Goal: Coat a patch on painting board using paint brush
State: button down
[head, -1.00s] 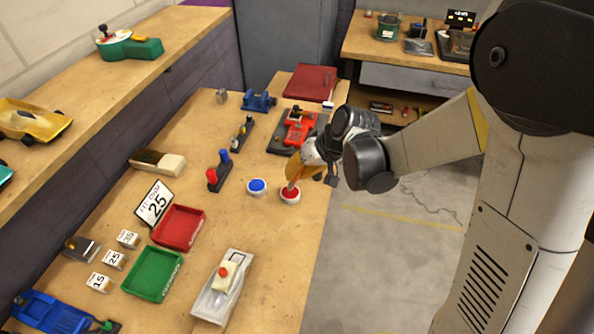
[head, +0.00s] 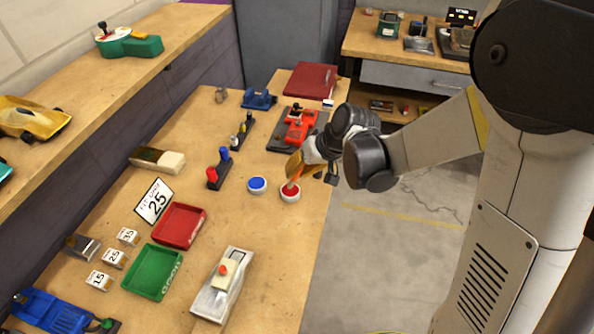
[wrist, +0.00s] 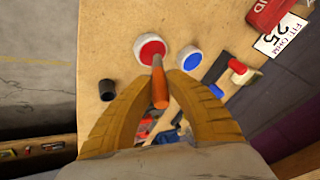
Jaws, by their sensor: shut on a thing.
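My gripper (head: 301,166) is shut on the paint brush, whose orange handle (wrist: 160,88) shows between the yellow fingers in the wrist view. The brush (head: 294,177) points down at the red paint pot (head: 290,193), a white cup near the table's right edge. Its tip is over or in the red paint; I cannot tell whether it touches. The red pot (wrist: 150,50) lies just ahead of the fingers in the wrist view. The blue paint pot (head: 257,185) stands just left of it. I cannot tell which thing is the painting board.
A holder with red and blue pieces (head: 218,169) stands left of the pots. A red toy on a dark plate (head: 283,143) is behind the gripper. Bare tabletop lies in front of the pots.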

jog(key=shift+f+b, duration=0.45)
jog(key=shift+f, duration=0.05)
dwell(0.9)
dwell(0.5)
notch_tip(320, 180, up, 7)
jog(key=p, duration=0.5)
dwell(0.5)
